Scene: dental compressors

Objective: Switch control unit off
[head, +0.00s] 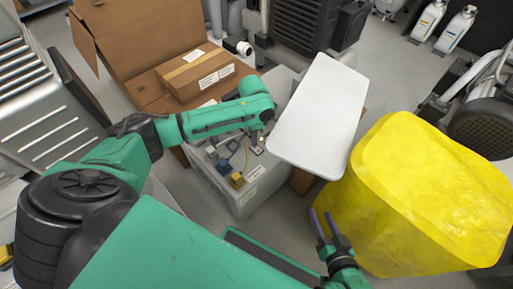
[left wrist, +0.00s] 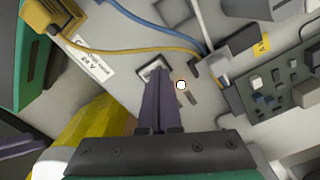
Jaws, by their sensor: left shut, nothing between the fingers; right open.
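The control unit (head: 243,203) is a light grey box with cables and small parts on its top, in the middle of the head view. My left gripper (head: 257,146) points down at its top, with the fingers shut and empty. A round white button (left wrist: 181,85) lies just right of the fingers. My right gripper (head: 326,226) is open and empty, beside the yellow bag.
A large yellow bag (head: 425,195) fills the right side. An open cardboard box (head: 130,45) with a smaller carton (head: 196,74) lies behind. Blue and yellow cables (left wrist: 135,48) cross near the left fingers.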

